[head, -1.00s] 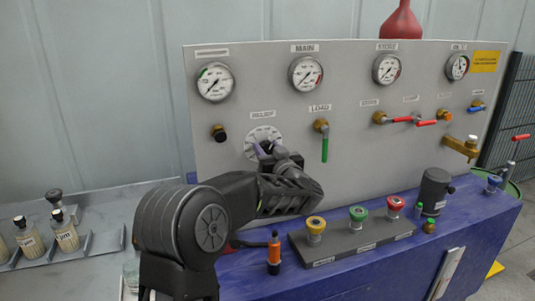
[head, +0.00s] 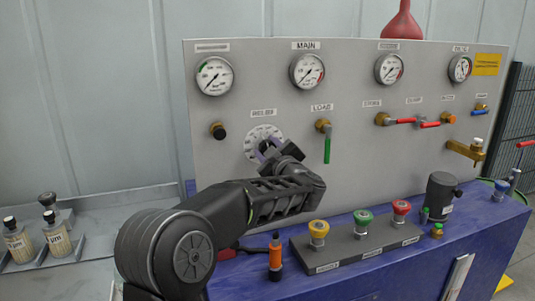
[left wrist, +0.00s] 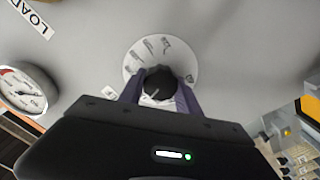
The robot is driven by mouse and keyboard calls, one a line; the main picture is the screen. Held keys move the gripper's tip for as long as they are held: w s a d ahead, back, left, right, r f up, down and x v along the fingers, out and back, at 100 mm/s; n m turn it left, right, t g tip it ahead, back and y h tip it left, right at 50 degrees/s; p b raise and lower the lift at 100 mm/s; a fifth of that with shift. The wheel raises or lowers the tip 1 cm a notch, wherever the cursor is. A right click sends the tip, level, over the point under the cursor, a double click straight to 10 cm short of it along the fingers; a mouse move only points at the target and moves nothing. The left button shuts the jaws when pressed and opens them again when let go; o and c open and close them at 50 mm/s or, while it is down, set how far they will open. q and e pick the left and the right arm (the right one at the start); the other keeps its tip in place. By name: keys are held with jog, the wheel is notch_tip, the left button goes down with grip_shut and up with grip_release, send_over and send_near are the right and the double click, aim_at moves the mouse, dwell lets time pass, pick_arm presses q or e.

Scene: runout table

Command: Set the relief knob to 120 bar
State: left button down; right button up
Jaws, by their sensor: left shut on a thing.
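The relief knob's white dial plate (head: 256,133) is on the grey panel under the RELIEF label (head: 263,113). In the left wrist view the plate (left wrist: 134,61) shows dark printed marks around a black knob (left wrist: 158,82). My left gripper (head: 270,151) is at the dial, its purple fingers on both sides of the knob; in the left wrist view the fingers (left wrist: 158,93) are shut on it. A light pointer line shows on the knob, but I cannot read the bar value. My right gripper is not in view.
Beside the dial are a black knob (head: 218,131) and the green LOAD lever (head: 327,150), which hangs down. Gauges line the panel top. Below stand an orange-black screwdriver (head: 275,256) and a block with yellow, green and red buttons (head: 343,246).

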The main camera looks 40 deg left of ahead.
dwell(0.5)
pick_arm(q)
jog(key=c, duration=0.8)
grip_release()
jog(key=shift+c, duration=0.2)
jog(key=shift+s+d, duration=0.1)
jog(key=b+v, duration=0.1)
jog(key=v, duration=0.6)
jog(key=shift+d, duration=0.3)
jog(key=shift+s, duration=0.15)
